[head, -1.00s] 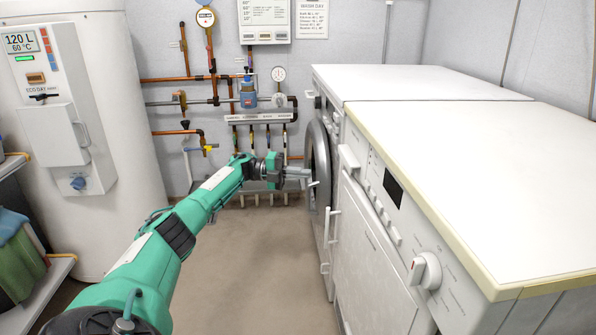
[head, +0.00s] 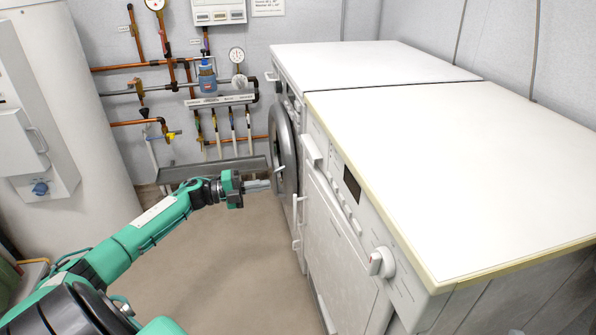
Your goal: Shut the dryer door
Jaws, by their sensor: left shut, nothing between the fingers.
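The round grey door (head: 283,150) is on the front of the far white machine (head: 296,92), left of the near machine's front. It is seen almost edge-on and appears to stand a little out from the machine's front; how far is hard to tell. My left gripper (head: 272,180) is shut and empty. Its fingertips are at the outer face of the round door, low on it; whether they touch cannot be told. The inside of the far machine is hidden. My right gripper is not in view.
The near white machine (head: 340,235) has a rectangular front panel, a knob (head: 382,262) and a wide white top (head: 440,165). Pipes and a grey trough (head: 215,168) line the back wall. A white boiler (head: 75,120) stands left. The floor (head: 225,255) between is clear.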

